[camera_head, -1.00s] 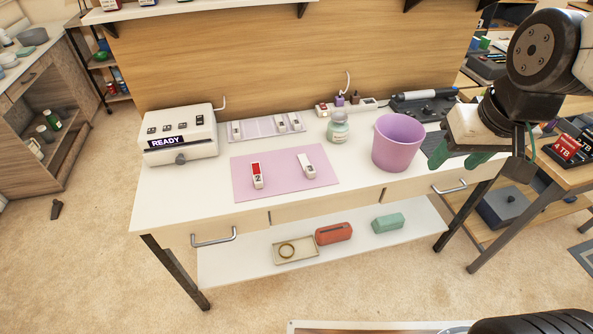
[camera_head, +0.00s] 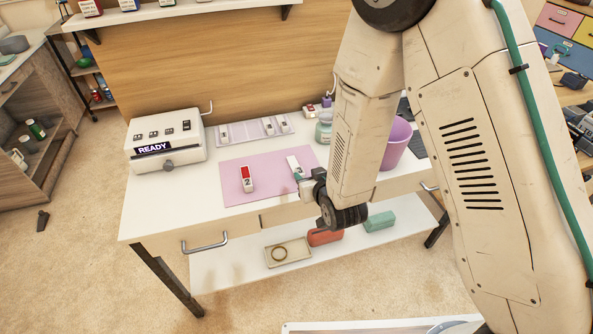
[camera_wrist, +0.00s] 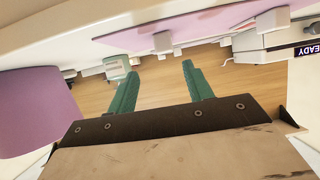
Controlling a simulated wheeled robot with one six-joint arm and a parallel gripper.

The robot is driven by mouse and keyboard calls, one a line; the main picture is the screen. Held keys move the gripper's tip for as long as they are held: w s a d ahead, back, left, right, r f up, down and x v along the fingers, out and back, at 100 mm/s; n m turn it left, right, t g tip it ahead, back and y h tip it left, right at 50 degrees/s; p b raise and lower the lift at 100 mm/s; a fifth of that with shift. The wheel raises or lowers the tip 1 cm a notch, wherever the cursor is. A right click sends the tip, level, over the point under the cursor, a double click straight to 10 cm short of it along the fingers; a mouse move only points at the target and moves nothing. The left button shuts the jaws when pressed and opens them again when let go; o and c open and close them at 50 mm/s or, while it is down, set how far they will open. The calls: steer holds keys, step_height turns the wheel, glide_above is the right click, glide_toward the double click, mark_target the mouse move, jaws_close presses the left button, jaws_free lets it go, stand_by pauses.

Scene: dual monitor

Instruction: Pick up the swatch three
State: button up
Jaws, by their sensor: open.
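A swatch with a red top and a "2" on its front (camera_head: 247,179) stands on the pink mat (camera_head: 262,183). A white-topped swatch (camera_head: 293,164) stands to its right on the mat; no number on it is readable.
A box labelled READY (camera_head: 166,142) stands at the table's left. A pale tray with slots (camera_head: 240,133) lies behind the mat. A glass jar (camera_head: 324,130) and a purple bin (camera_head: 394,148) stand at the right, partly behind my arm. The table's left front is clear.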

mark_target(300, 171)
steer(key=shift+s+a+f, duration=0.15)
steer(key=shift+f, duration=0.25)
steer(key=shift+a+f, duration=0.15)
steer(key=shift+f, duration=0.05)
steer(key=x, duration=0.7)
steer(key=shift+w+a+r, duration=0.1)
steer(key=shift+w+a, duration=0.2)
steer(key=c, duration=1.1)
